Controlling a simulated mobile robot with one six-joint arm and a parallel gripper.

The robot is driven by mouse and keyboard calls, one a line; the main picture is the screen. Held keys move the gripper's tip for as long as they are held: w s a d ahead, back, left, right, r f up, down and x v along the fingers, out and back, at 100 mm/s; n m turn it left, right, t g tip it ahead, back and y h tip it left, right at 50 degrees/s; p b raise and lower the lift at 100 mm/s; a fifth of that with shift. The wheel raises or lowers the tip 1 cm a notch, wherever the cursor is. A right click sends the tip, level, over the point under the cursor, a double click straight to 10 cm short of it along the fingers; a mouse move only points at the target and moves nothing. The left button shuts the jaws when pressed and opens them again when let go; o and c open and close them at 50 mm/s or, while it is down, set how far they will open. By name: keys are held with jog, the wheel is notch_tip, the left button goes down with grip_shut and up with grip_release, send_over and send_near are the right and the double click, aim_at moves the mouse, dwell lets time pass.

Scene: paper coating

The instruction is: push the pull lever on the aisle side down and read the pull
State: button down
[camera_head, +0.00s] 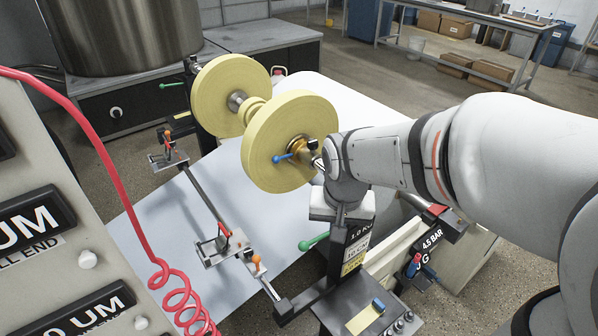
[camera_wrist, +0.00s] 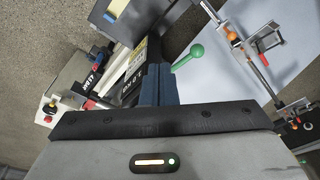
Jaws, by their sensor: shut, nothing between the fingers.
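A lever with a green ball knob (camera_head: 313,243) sticks out to the left from the near black stand in the head view. It also shows in the wrist view (camera_wrist: 197,50), its stem reaching down to the fingers' right side. A second green-knobbed lever (camera_head: 172,86) is on the far stand. My gripper (camera_wrist: 158,72) is shut and empty in the wrist view, with its dark fingers beside the lever; I cannot tell whether they touch. In the head view the fingertips are hard to make out. A dark plate (camera_head: 359,232) reading about "1.0 K", partly hidden, is on the near stand.
Yellow rolls (camera_head: 282,140) on a shaft stand behind my wrist, above a pale web (camera_head: 160,215). A rod with clamps (camera_head: 222,243) lies left of the lever. A red coiled hose (camera_head: 180,300) hangs at left. A "4.5 BAR" panel (camera_head: 432,240) stands right.

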jog(key=m+p, duration=0.1)
send_near(303, 246)
jog(key=shift+w+a+f, duration=0.15)
jog(key=shift+w+f, duration=0.15)
jog(key=shift+f, duration=0.15)
jog(key=shift+w+f+b, duration=0.15)
jog(key=shift+f+b, duration=1.1)
jog(key=shift+f, duration=0.45)
jog(key=shift+w+f+b, duration=0.2)
jog(key=shift+f+b, duration=1.05)
jog(key=shift+f, duration=0.4)
